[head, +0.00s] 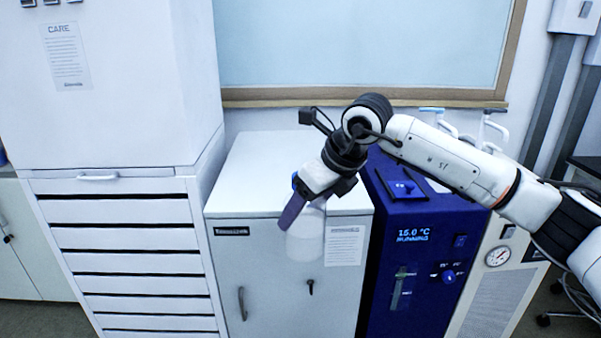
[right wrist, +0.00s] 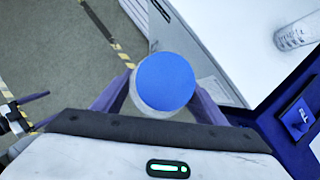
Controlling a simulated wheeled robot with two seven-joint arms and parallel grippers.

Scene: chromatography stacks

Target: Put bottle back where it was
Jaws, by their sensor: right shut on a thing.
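A white bottle (head: 305,236) with a blue cap is held by my right gripper (head: 303,203), in front of the white cabinet's front top edge. In the right wrist view the bottle's blue cap (right wrist: 166,81) shows from above, between the two purple fingers of the right gripper (right wrist: 160,92). The fingers are shut on the bottle, which looks about upright. The floor shows below it in the wrist view, so it is held in the air.
The white cabinet (head: 262,160) has a clear top in the head view. A blue chiller (head: 420,240) reading 15.0 °C stands to its right, and a white drawer unit (head: 125,235) to its left. A clear ribbed object (right wrist: 297,32) shows at upper right in the wrist view.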

